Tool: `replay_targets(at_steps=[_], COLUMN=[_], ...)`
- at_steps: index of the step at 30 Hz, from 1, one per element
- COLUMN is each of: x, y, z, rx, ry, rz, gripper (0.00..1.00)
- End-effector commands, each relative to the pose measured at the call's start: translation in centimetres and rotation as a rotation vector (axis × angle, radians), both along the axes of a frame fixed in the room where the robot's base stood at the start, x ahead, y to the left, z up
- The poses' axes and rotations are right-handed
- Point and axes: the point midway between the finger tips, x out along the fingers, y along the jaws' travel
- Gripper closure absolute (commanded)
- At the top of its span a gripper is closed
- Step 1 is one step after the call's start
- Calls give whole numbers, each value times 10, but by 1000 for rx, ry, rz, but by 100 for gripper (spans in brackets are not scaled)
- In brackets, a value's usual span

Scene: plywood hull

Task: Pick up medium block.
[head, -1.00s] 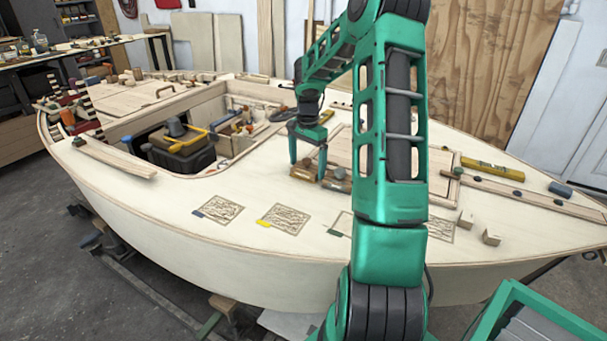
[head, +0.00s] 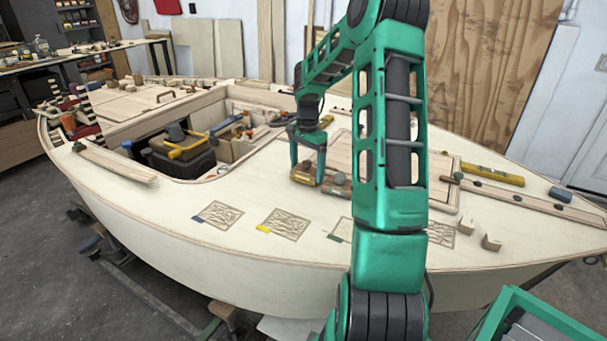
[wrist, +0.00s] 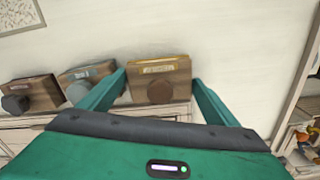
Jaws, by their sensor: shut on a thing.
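A brown wooden block with a yellow label and a round dark knob (wrist: 158,78) is between my gripper's fingers in the wrist view, one finger against each side. In the head view my gripper (head: 307,170) points down over the deck, shut on this block (head: 302,178). The label's lettering is too small to read surely. To its left in the wrist view are a similar block with a grey-blue label (wrist: 84,75) and another with a dark knob (wrist: 32,92). In the head view my arm hides part of this row.
Carved panels with a blue tab (head: 218,214) and a yellow tab (head: 284,223) lie on the front deck. An open cockpit with a black toolbox (head: 183,160) is at left.

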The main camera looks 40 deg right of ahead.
Motion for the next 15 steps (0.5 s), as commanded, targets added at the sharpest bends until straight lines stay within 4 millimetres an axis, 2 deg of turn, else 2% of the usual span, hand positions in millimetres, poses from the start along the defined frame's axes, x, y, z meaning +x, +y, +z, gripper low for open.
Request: replay_targets(at_steps=[5,15], x=[1,-30], y=[-1,64], z=[30,72], rx=[-5,-3], ry=[-4,-1], rz=[0,2], gripper=[44,44])
